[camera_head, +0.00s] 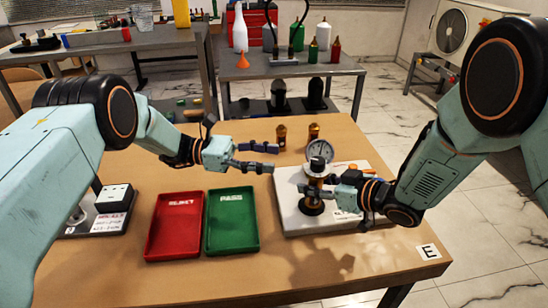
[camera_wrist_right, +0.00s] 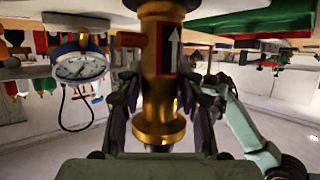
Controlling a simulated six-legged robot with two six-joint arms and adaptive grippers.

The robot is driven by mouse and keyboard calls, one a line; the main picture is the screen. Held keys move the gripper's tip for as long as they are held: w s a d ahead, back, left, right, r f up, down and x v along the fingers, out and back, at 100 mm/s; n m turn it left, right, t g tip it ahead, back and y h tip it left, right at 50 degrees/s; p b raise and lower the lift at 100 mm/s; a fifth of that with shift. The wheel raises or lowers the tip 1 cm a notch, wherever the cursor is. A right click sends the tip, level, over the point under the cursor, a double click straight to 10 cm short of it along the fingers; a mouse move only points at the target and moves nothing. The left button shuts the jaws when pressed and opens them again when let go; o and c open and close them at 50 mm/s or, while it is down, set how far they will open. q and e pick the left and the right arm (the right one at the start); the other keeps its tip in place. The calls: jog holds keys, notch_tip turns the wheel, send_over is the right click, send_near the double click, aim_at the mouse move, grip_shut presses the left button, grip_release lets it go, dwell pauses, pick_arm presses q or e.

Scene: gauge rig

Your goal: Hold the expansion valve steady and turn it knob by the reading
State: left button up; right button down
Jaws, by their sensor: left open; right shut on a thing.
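The expansion valve (camera_head: 313,207) stands upright at the rig, with a black knob-like cap (camera_head: 317,164) on top. In the right wrist view its brass body (camera_wrist_right: 162,95) fills the middle, with a black and red label bearing a white arrow. My right gripper (camera_head: 310,190) is shut on the valve body, its fingers on both sides. A round white-faced gauge (camera_head: 320,150) sits just behind the valve; it also shows in the right wrist view (camera_wrist_right: 80,67), its reading too small to tell. My left gripper (camera_head: 272,158) is open and empty, left of the cap and apart from it.
The white rig plate (camera_head: 290,222) lies under the valve. A red REJECT tray (camera_head: 174,225) and a green PASS tray (camera_head: 232,220) look empty, left of it. Two brass pieces, one left (camera_head: 282,136) and one right (camera_head: 314,131), stand behind. A dark-based socket box (camera_head: 115,200) is far left.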

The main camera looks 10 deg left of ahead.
jog(key=c, duration=0.8)
grip_release()
